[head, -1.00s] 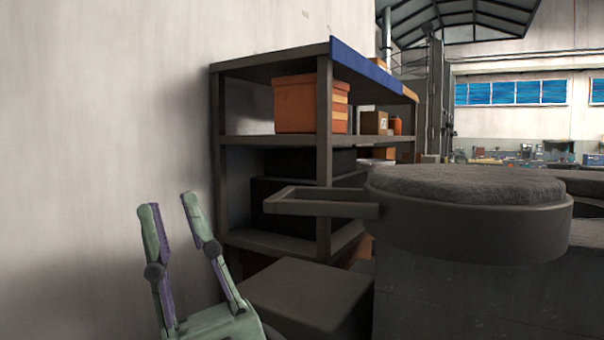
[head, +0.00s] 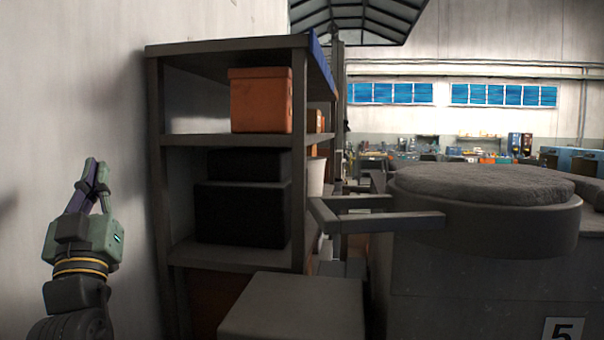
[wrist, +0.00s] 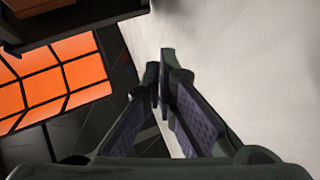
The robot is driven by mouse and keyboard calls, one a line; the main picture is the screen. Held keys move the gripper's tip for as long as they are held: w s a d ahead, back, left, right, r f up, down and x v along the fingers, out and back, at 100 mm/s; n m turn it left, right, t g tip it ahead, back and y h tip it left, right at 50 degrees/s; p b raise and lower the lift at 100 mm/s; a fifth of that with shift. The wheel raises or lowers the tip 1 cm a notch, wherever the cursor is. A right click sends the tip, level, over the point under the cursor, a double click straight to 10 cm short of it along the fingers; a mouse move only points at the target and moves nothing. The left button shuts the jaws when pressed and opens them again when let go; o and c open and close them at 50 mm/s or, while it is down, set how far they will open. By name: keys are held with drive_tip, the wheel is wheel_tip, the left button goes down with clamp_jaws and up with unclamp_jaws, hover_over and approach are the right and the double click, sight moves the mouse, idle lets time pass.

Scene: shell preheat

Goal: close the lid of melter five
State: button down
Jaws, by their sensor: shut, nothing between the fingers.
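Melter five (head: 470,285) is a dark grey block at the right of the head view, with a "5" plate (head: 562,329) low on its front. A round lid (head: 490,215) with a rough grey top lies level at its top. I cannot tell whether it is fully seated. A square loop handle (head: 385,222) juts left from the lid. My gripper (head: 92,163) is shut and empty, pointing up near the wall at the far left, well apart from the handle. The wrist view shows its fingers (wrist: 159,75) together, with no melter or lid visible.
A shelf rack (head: 220,140) with an orange box (head: 261,99) and black boxes (head: 240,210) stands between my gripper and the melter. A grey box (head: 292,306) stands low before it. The pale wall (head: 70,80) is close on the left.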

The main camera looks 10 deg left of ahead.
drive_tip(key=w+d+f+m+g+h+p, duration=0.1)
drive_tip(key=w+d+m+g+h, duration=0.2)
drive_tip(key=w+d+m+h, duration=1.35)
drive_tip(key=m+g+h+p, duration=0.1)
drive_tip(key=m+g+h, duration=0.7)
drive_tip(key=g+h, duration=0.9)
approach(388, 180)
drive_tip(key=d+p, duration=0.1)
drive_tip(key=w+d+r+g+y+p, duration=0.1)
drive_tip(key=d, duration=0.1)
drive_tip(key=d+r+y+p, duration=0.1)
drive_tip(key=d, duration=0.1)
drive_tip(key=shift+w+d+r+g+p, duration=0.15)
drive_tip(key=shift+d+g+p, duration=0.05)
drive_tip(key=shift+g+p, duration=0.1)
drive_tip(key=shift+w+d, duration=0.1)
drive_tip(key=shift+d, duration=0.5)
